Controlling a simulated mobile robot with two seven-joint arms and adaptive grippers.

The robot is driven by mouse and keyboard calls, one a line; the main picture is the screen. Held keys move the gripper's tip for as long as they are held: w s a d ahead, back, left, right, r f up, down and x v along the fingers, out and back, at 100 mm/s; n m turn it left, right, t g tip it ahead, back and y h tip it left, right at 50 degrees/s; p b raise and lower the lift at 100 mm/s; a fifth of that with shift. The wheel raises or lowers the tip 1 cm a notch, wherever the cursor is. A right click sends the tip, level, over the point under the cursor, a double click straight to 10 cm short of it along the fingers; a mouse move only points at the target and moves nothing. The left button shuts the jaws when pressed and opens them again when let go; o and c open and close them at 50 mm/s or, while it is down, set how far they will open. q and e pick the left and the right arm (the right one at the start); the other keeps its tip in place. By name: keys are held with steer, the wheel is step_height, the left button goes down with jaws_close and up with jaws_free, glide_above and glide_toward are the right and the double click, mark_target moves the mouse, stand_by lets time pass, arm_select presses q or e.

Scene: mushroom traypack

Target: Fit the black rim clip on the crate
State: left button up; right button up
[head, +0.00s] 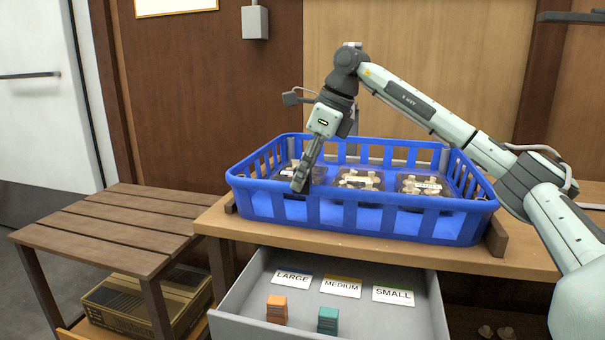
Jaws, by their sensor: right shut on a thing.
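The blue crate (362,220) stands on the wooden worktop, with slotted walls and a wide rim. My right gripper (300,183) reaches down from above, over the left part of the crate near its front wall. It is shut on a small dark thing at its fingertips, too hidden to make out. I see no black rim clip clearly, and none shows elsewhere in view. Whether the fingertips touch the crate rim cannot be told. My left gripper is not in view.
Dark labelled mushroom trays (358,180) sit in the crate. Below, an open grey drawer (377,323) holds size cards, an orange block stack (277,309) and a teal one (328,320). A slatted table (115,225) on the left is bare, with a box (130,304) underneath.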

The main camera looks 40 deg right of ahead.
steer(key=shift+f, duration=0.15)
steer(key=o, duration=0.9)
steer(key=v, duration=1.2)
steer(key=shift+a, duration=0.1)
